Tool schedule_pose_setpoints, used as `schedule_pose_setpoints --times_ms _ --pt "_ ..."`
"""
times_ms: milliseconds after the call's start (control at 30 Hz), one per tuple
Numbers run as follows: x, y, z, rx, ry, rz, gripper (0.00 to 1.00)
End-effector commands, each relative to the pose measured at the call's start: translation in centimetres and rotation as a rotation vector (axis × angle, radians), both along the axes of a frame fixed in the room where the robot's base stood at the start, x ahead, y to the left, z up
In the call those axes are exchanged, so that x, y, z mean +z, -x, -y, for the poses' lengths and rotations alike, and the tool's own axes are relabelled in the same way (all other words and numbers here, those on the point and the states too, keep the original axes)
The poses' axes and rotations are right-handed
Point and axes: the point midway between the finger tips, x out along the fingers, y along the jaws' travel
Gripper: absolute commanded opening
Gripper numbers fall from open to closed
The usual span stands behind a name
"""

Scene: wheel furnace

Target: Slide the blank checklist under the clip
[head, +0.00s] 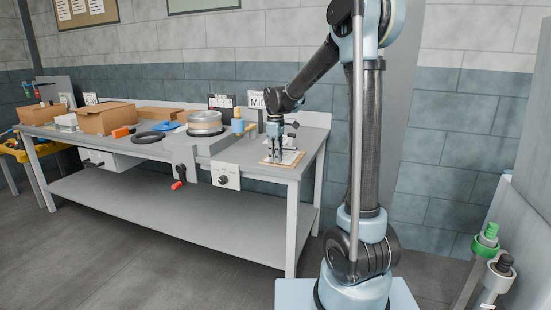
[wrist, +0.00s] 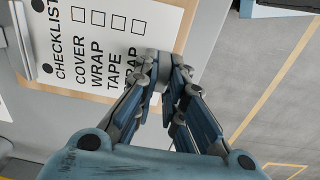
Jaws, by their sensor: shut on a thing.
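The checklist (wrist: 160,14) is a white sheet printed with CHECKLIST, COVER, WRAP and TAPE beside empty boxes. It lies over a tan board (wrist: 192,22) whose edge shows past the sheet. A pale grey metal clip (wrist: 21,38) is at the left, by the sheet's heading; whether the sheet's edge is under it cannot be told. My gripper (wrist: 160,78) is shut at the sheet's near right part, on the checklist. Its fingers hide part of the lettering. In the head view, my gripper (head: 278,157) points down over the board (head: 266,162) at the bench's right end.
The bench (head: 258,168) holds a round metal turntable (head: 205,122), a blue bottle (head: 237,125), a black ring (head: 150,137) and cardboard boxes (head: 105,118) to the left. A MID sign (head: 257,100) stands behind my gripper. The bench edge is close to the board's right.

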Motion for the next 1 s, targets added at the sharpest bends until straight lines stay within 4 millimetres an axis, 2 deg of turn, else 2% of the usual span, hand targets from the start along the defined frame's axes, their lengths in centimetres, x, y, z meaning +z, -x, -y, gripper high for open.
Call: schedule_pose_setpoints --times_ms 400,433,500,533,867,1000 --pt "-0.35 0.0 -0.01 0.0 0.0 0.0 0.0" --pt "-0.35 0.01 -0.01 0.0 0.0 0.0 0.15" --pt "-0.34 0.0 -0.01 0.0 0.0 0.0 0.31" --pt "-0.33 0.01 -0.01 0.0 0.0 0.0 0.34" --pt "-0.25 0.01 -0.02 0.0 0.0 0.0 0.34" --pt "0.45 0.01 -0.01 0.0 0.0 0.0 0.34"
